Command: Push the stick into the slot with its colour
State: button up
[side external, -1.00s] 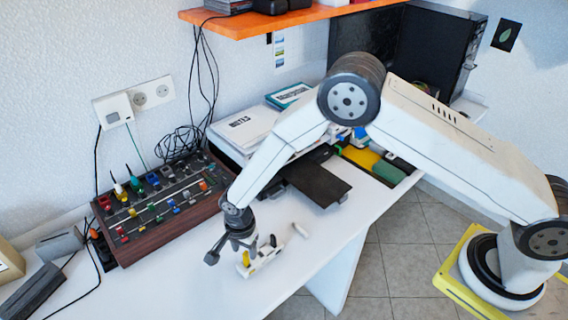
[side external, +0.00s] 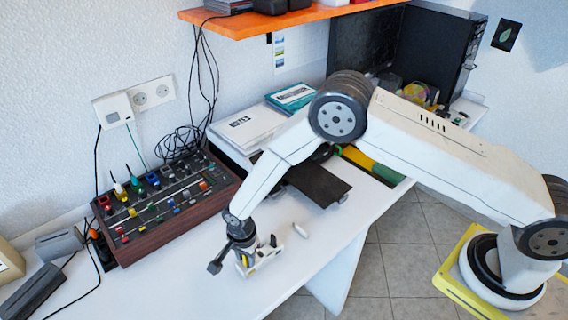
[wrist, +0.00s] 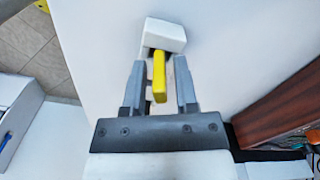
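A yellow stick (wrist: 159,76) stands at a white block (wrist: 164,34) on the table. In the wrist view the fingers of my gripper (wrist: 159,88) are on both sides of the stick, with a gap on each side, so it is open. In the side view my gripper (side external: 241,262) is low over the table at the white block, and only a bit of yellow shows there. The wooden-sided box (side external: 165,232) stands left of my gripper, with rows of coloured parts on its top. Its slots are too small to tell apart.
Grey devices (side external: 60,243) and cables are at the left. The white table in front is clear.

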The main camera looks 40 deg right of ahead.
grip_shut()
jog(key=shift+r, duration=0.15)
jog(key=shift+r, duration=0.75)
jog(key=s+d+r, duration=0.5)
jog(key=s+r, duration=0.6)
jog(key=s, duration=0.2)
jog(key=shift+r, duration=0.1)
jog(key=shift+w, duration=0.15)
